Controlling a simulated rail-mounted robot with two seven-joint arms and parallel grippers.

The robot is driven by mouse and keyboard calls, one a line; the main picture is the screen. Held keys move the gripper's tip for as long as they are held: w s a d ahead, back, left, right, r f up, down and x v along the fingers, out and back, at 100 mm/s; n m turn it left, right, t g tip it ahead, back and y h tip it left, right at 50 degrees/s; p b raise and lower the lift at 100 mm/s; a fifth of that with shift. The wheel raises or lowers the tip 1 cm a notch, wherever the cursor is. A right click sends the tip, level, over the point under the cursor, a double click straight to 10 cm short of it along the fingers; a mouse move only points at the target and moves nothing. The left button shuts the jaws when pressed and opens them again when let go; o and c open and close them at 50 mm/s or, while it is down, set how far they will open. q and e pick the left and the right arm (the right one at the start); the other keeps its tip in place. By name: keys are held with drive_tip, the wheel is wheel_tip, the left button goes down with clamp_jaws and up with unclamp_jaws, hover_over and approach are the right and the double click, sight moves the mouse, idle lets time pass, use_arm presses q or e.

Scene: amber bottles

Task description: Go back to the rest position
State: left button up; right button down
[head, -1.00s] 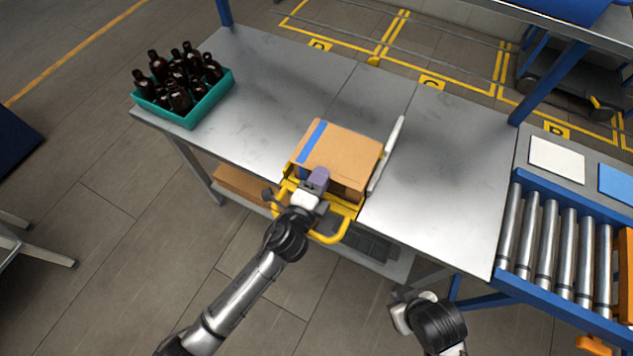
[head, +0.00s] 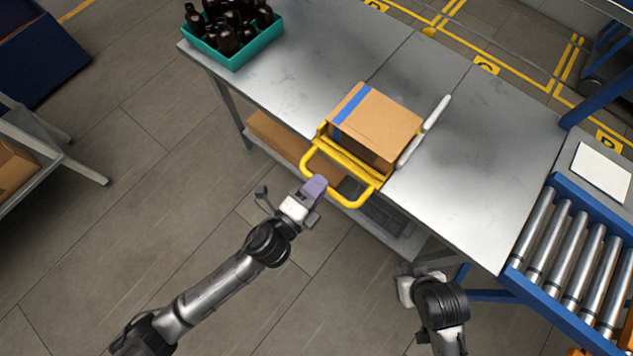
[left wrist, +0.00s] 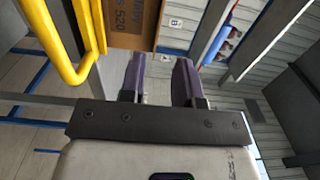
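My left gripper (head: 316,187) is in front of the table, near the yellow handle frame (head: 345,197) at the front of the cardboard box (head: 385,125). In the left wrist view its two purple fingers (left wrist: 160,80) stand apart with nothing between them. The yellow frame (left wrist: 62,52) passes to the left of the fingers there, apart from them. My right gripper (head: 405,287) is low in the head view, in front of the table; its fingers are hidden.
The steel table (head: 345,40) bears the box, a white bar (head: 424,131) beside it and a teal crate (head: 252,50) of several amber bottles (head: 228,38). A roller conveyor (head: 570,250) stands at the right. The floor (head: 130,200) left of the arm is open.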

use_arm(q)
drive_tip(key=shift+s+a, duration=0.1)
idle(0.7)
drive_tip(key=a+f+n+g+y, duration=0.2)
drive_tip(key=a+n+g+y, duration=0.3)
drive_tip(key=a+n+y, duration=1.05)
drive_tip(key=s+a+f+n+g+h+p, duration=0.1)
drive_tip(key=s+a+f+n+g+h, duration=0.2)
drive_tip(key=s, duration=0.7)
drive_tip(key=s+a+f+n+g+h, duration=0.1)
drive_tip(key=s+a+f+n+g, duration=0.3)
drive_tip(key=s, duration=0.6)
wheel_tip(320, 180, up, 32)
drive_tip(key=n+t+p, duration=0.1)
drive_tip(key=p, duration=3)
drive_tip(key=shift+w+d, duration=0.25)
drive_tip(key=shift+w, duration=0.15)
